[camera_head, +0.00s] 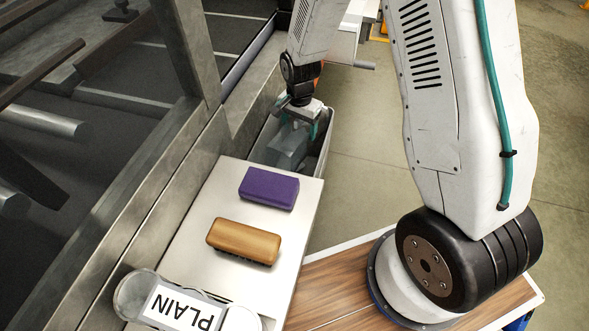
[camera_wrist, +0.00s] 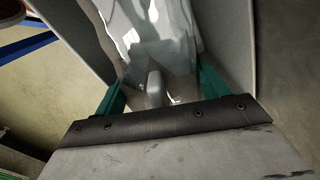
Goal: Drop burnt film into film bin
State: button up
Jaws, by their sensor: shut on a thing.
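My gripper (camera_head: 303,120) is over the film bin (camera_head: 327,150), a grey open-topped container beyond the far end of the pale shelf. Its teal fingers are shut on the burnt film (camera_head: 287,146), a translucent crumpled grey sheet that hangs down within the bin's opening. In the wrist view the film (camera_wrist: 152,35) spreads out ahead of the teal fingers (camera_wrist: 158,92), between the bin's grey walls (camera_wrist: 226,45). I cannot tell whether the film touches the bottom of the bin.
A purple block (camera_head: 269,188) and a wooden-backed brush (camera_head: 243,241) lie on the pale shelf (camera_head: 205,220). A metal machine frame (camera_head: 190,130) runs along the left. Open floor (camera_head: 365,150) lies to the right.

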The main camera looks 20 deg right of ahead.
jog(key=shift+f, duration=0.1)
jog(key=o, duration=1)
jog(key=shift+o, duration=0.2)
notch_tip(320, 180, up, 8)
jog(key=shift+f, duration=0.1)
